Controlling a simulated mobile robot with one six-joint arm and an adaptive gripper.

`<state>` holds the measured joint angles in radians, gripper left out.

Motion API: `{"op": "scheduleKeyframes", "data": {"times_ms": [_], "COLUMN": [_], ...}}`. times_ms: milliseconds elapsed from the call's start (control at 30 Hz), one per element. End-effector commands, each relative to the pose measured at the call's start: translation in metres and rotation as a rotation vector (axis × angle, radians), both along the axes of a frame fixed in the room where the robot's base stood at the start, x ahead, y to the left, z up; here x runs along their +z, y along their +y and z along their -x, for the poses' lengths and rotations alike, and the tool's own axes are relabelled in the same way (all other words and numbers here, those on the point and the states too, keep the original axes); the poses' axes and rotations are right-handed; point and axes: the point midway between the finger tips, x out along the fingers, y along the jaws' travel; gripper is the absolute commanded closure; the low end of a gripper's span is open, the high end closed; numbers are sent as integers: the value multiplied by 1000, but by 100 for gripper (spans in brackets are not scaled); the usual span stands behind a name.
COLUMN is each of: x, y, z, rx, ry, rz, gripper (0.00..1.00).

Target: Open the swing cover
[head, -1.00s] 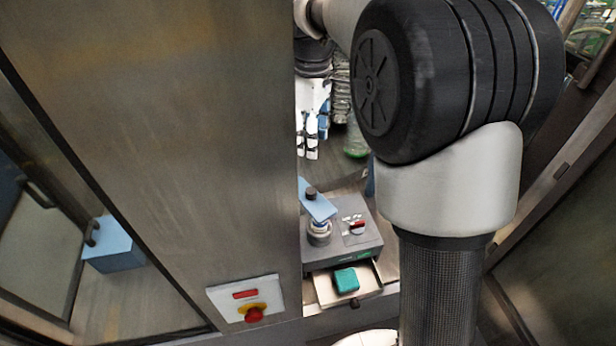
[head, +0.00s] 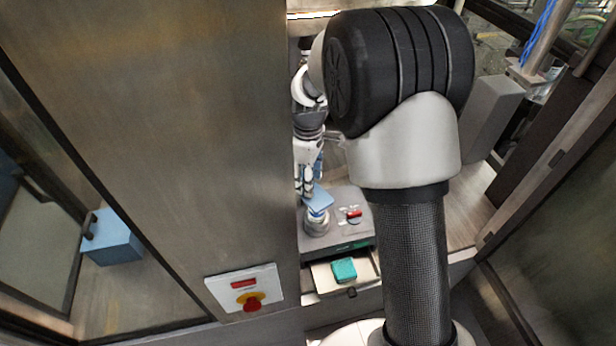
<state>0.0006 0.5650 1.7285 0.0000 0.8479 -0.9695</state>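The blue swing cover (head: 318,202) lies over the round metal post (head: 316,223) on top of the grey labeller box (head: 347,222). The cover's dark knob, at its far end, is hidden now. My gripper (head: 302,194) is right at the far left end of the cover, pointing down.
A red switch (head: 354,213) sits on the box top. An open drawer (head: 330,283) below holds a green block (head: 344,270). A steel panel (head: 150,120) with a red-yellow stop button (head: 251,301) blocks the left. A blue box (head: 112,238) stands far left.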

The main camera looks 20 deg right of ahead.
Motion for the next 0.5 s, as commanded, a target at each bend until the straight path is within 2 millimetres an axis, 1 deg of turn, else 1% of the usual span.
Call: {"op": "scheduleKeyframes", "data": {"times_ms": [233, 500], "x": [-1, 0], "y": [0, 0], "z": [0, 0], "rx": [0, 0], "ry": [0, 0], "rz": [0, 0], "gripper": [55, 74]}}
